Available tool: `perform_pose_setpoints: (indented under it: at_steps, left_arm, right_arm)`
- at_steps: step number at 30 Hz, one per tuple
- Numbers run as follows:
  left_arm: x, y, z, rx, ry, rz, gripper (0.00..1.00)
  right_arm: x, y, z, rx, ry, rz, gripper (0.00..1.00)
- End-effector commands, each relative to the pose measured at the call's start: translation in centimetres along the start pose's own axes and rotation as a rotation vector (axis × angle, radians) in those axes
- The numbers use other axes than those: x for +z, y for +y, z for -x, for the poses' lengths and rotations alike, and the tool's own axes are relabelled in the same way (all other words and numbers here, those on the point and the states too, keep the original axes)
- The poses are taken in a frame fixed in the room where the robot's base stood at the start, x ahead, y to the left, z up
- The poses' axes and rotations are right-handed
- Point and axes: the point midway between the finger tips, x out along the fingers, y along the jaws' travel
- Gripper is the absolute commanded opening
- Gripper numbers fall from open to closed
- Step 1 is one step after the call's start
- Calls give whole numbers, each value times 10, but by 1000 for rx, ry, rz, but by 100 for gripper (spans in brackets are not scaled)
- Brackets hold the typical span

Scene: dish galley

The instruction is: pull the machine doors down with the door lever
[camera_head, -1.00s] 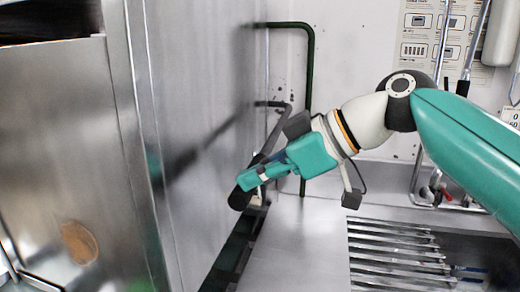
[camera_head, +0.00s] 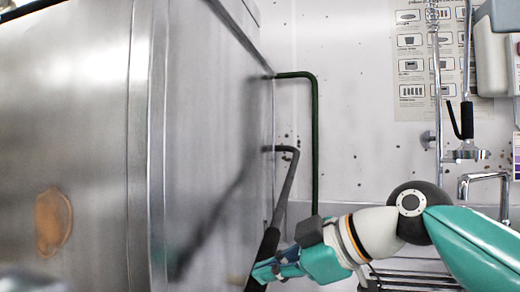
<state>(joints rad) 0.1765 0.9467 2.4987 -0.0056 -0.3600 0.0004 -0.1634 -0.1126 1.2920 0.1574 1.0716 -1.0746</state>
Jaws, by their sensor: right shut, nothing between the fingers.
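The dish machine (camera_head: 205,130) fills the left half as tall brushed-steel panels, with a brown-orange spot on the front. I cannot tell its doors apart from its fixed walls. The dark door lever (camera_head: 287,185) starts by the machine's right side and slopes down toward the bottom of the view. My right gripper (camera_head: 262,272), teal and dark, is shut at the bottom centre. Its fingers overlap the lower part of the lever in the picture and hide some of it. Nothing shows gripped, and I cannot tell whether they touch. My left gripper is not in view.
A dark green pipe (camera_head: 315,140) stands against the white wall (camera_head: 350,175) behind the lever. A tap (camera_head: 485,180), a spray hose and a wall chart (camera_head: 410,60) are at the right. A slatted rack (camera_head: 415,280) shows partly below my right arm.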

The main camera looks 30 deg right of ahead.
Motion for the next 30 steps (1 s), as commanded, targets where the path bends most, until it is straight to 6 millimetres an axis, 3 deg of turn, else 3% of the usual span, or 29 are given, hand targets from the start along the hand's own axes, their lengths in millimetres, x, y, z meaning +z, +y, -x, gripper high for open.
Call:
perform_pose_setpoints:
  at_steps: [1, 4, 19, 26, 30]
  left_arm:
    - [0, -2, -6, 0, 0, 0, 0]
    - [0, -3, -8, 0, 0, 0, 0]
    - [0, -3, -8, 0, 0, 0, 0]
    - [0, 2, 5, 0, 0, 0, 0]
    - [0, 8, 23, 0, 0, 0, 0]
  right_arm:
    - [12, -2, -5, 0, -20, 3, 0]
    - [16, -2, -6, 3, -26, 7, 0]
    - [20, -1, -8, 1, -35, 5, 0]
    - [2, 1, 4, 6, -24, 6, 0]
    - [-22, 5, 23, 18, -6, 10, 0]
